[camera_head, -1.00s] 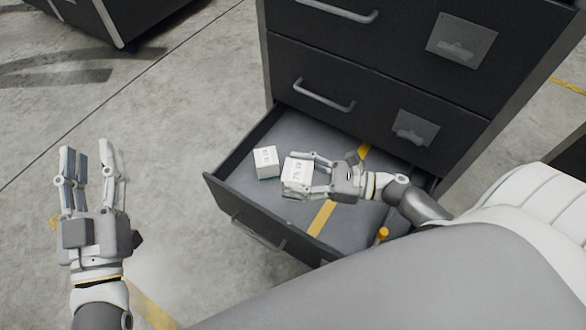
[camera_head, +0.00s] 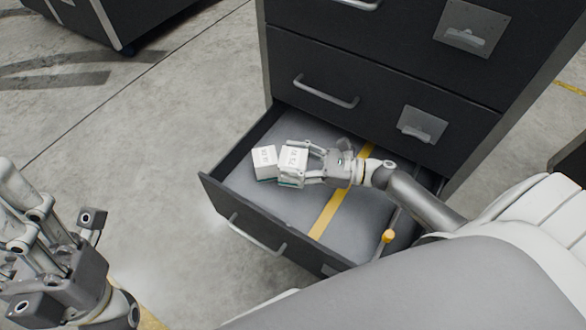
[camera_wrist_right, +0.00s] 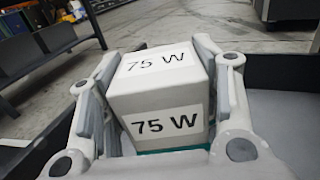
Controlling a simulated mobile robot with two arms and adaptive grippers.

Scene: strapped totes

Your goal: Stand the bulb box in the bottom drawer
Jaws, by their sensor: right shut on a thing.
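The bulb box, a white box labelled "75 W" (camera_wrist_right: 165,100), is between the fingers of my right gripper (camera_head: 296,163), which is shut on it. It is upright, with a green band at its base in the right wrist view. In the head view the box (camera_head: 291,160) is inside the open bottom drawer (camera_head: 262,240), left of the yellow strip. Whether its base touches the drawer floor I cannot tell. A second white box (camera_head: 264,160) stands close on its left. My left gripper (camera_head: 28,215) is empty, with its fingers apart, outside the drawer at the lower left.
The dark cabinet (camera_head: 370,70) rises behind the open drawer, with its upper drawers closed. A yellow strip (camera_head: 333,207) crosses the drawer floor. An orange-yellow knob (camera_head: 388,237) shows at the drawer's right. The floor left of the drawer is clear.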

